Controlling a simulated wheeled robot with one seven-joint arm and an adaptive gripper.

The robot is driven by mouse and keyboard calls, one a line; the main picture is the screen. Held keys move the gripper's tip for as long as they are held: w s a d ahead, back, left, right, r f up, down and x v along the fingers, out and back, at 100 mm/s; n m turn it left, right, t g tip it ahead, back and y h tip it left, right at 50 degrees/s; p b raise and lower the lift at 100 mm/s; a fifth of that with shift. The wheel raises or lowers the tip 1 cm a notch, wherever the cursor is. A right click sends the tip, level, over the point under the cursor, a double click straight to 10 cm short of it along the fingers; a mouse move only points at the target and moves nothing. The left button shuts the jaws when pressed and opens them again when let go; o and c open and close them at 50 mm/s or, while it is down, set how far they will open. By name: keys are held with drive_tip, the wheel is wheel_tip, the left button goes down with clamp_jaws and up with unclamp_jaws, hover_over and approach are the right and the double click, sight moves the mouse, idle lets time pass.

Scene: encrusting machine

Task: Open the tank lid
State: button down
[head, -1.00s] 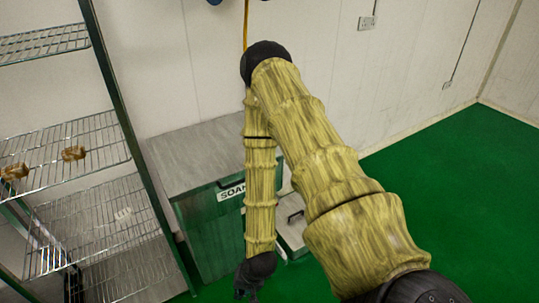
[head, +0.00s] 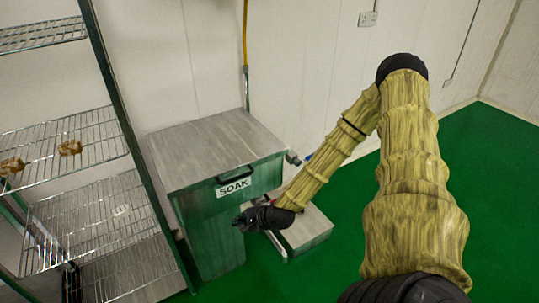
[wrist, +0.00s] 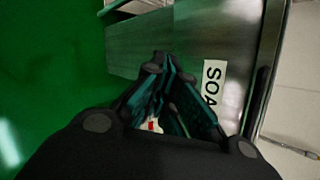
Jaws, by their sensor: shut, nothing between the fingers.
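The soak tank (head: 215,240) is a green metal box with a white SOAK label (head: 234,187) on its front. Its flat grey metal lid (head: 215,148) lies closed on top. A dark handle (head: 234,174) sits at the lid's front edge, above the label. My gripper (head: 238,222) is in front of the tank, below the label and handle. In the wrist view, my gripper's fingers (wrist: 165,65) converge and are shut with nothing held. The label (wrist: 212,84) and the tank front (wrist: 185,45) show beyond them. I cannot tell the exact gap to the tank.
A wire shelf rack (head: 90,205) with brown items stands close to the tank's left. A low metal box (head: 303,232) stands to the tank's right, under my forearm. Green floor (head: 490,190) is clear on the right.

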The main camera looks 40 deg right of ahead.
drive_tip(key=w+d+r+m+t+h+b, duration=0.1)
drive_tip(key=w+d+r+m+t+h, duration=0.15)
drive_tip(key=d+m, duration=0.65)
drive_tip(key=m+t+h+b, duration=0.2)
drive_tip(key=m, duration=0.5)
approach(265, 167)
drive_tip(key=s+f, duration=0.3)
drive_tip(key=b+x, duration=0.6)
drive_tip(key=b, duration=0.1)
drive_tip(key=b+x, duration=0.3)
drive_tip(key=shift+w+a+f+b, duration=0.2)
drive_tip(key=shift+a+f+b, duration=0.05)
drive_tip(key=shift+f+b, duration=0.15)
drive_tip(key=shift+r+p, duration=1.7)
drive_tip(key=shift+r, duration=0.55)
drive_tip(key=shift+r, duration=0.1)
